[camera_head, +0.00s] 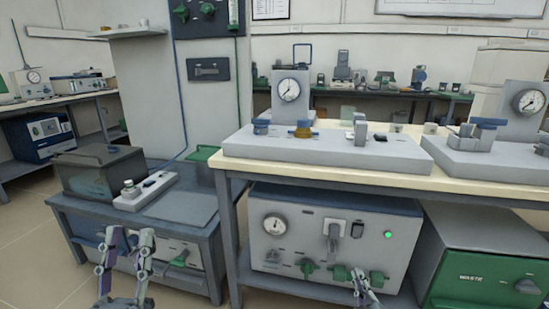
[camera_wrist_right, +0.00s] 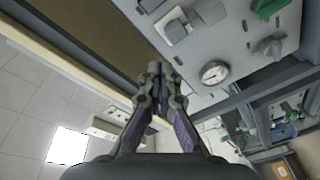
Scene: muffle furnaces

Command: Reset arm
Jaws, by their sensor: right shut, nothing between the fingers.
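My left gripper (camera_head: 131,238) is at the lower left of the head view, its two fingers apart and nothing between them. It is in front of the low grey bench. My right gripper (camera_head: 361,278) is at the bottom right of centre in the head view, in front of the grey furnace unit (camera_head: 295,231) under the cream-topped table. In the right wrist view the right gripper's fingertips (camera_wrist_right: 154,72) are together with nothing held. The left gripper is not in the right wrist view.
The cream-topped table (camera_head: 327,172) carries a grey block with a gauge (camera_head: 290,88). A dark glass-like box (camera_head: 98,172) stands on the low bench (camera_head: 186,207). A green waste unit (camera_head: 478,276) is at lower right. Floor (camera_head: 22,235) is clear at far left.

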